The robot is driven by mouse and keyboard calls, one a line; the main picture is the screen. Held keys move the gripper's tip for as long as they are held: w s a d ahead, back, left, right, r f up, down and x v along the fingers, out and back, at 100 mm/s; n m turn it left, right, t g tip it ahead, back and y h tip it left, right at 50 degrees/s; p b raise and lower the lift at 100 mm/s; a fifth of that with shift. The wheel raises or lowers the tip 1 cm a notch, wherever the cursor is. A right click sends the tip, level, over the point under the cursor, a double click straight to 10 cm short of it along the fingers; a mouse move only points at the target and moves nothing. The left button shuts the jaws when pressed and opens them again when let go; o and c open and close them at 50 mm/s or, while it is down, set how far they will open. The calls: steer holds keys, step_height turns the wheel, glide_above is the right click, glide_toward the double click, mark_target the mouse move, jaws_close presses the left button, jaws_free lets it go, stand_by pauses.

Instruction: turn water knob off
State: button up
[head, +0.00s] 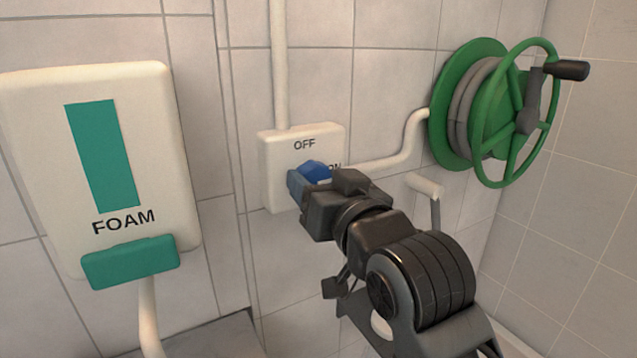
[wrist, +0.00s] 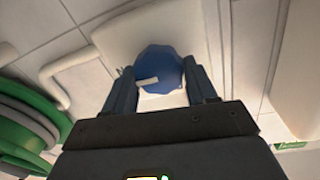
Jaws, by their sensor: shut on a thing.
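The blue water knob (head: 314,171) sits on a white wall plate (head: 277,165) marked OFF at the top and ON at the right. My gripper (head: 303,182) reaches the knob from the front and covers its lower part in the head view. In the wrist view the knob (wrist: 160,70) lies between the two fingers of my gripper (wrist: 162,85), which is shut on it. A short white pointer mark (wrist: 148,81) shows on the knob there. In the head view the mark is hidden, so I cannot tell which label it points to.
A white FOAM dispenser (head: 165,150) with a green lever (head: 130,262) hangs at the left. A green hose reel (head: 465,105) with a black crank handle (head: 567,70) is at the upper right. White pipes (head: 392,160) run from the plate along the tiled wall.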

steer(key=shift+c, duration=0.7)
steer(key=shift+n, duration=0.3)
steer(key=shift+f+n+y+b, duration=0.15)
steer(key=shift+n+y+b, duration=0.3)
steer(key=shift+n+b, duration=3.3)
steer(key=shift+f+n+y+b, duration=0.15)
steer(key=shift+n+y+b, duration=0.3)
steer(key=shift+n+b, duration=3.25)
steer(key=n+p, duration=0.3)
steer(key=shift+n, duration=0.35)
